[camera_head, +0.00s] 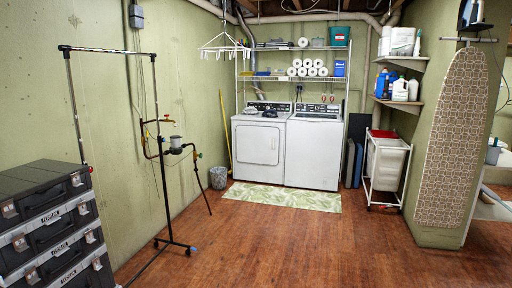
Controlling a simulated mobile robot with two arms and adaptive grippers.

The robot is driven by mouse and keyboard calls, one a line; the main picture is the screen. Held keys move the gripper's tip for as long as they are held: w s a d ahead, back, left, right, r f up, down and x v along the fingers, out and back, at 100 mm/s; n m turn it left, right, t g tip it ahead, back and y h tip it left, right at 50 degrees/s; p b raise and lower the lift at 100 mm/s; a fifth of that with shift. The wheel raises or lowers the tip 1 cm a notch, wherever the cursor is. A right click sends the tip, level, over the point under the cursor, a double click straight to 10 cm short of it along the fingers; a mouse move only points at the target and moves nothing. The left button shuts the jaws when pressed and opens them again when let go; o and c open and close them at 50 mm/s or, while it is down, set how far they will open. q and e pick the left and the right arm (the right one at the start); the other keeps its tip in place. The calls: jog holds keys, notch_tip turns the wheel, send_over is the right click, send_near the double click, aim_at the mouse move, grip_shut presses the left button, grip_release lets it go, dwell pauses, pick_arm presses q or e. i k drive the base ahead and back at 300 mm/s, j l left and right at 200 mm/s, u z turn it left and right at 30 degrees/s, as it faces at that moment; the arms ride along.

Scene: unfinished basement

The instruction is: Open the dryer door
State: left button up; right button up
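Two white laundry machines stand side by side against the far wall in the head view. The left one, which looks like the dryer (258,150), has a square front door (257,145) that is closed. A dark object (270,114) lies on its top. The right one looks like a top-loading washer (314,152), with its lid down. The machines are far off across the room. Neither of my grippers shows in this view.
A green leafy mat (284,197) lies before the machines. A clothes rack (163,170) and stacked toolboxes (50,225) stand at left. A laundry cart (386,168) and an ironing board (454,135) are at right. The wooden floor (300,245) between is clear.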

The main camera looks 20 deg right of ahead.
aim_at(255, 145)
jog(key=i+z, duration=0.15)
jog(key=z, duration=0.35)
jog(key=i, duration=7.35)
jog(key=i+u, duration=0.25)
jog(key=i, duration=0.15)
jog(key=i+l+u, duration=0.1)
jog(key=i+u, duration=0.15)
jog(key=i, duration=0.1)
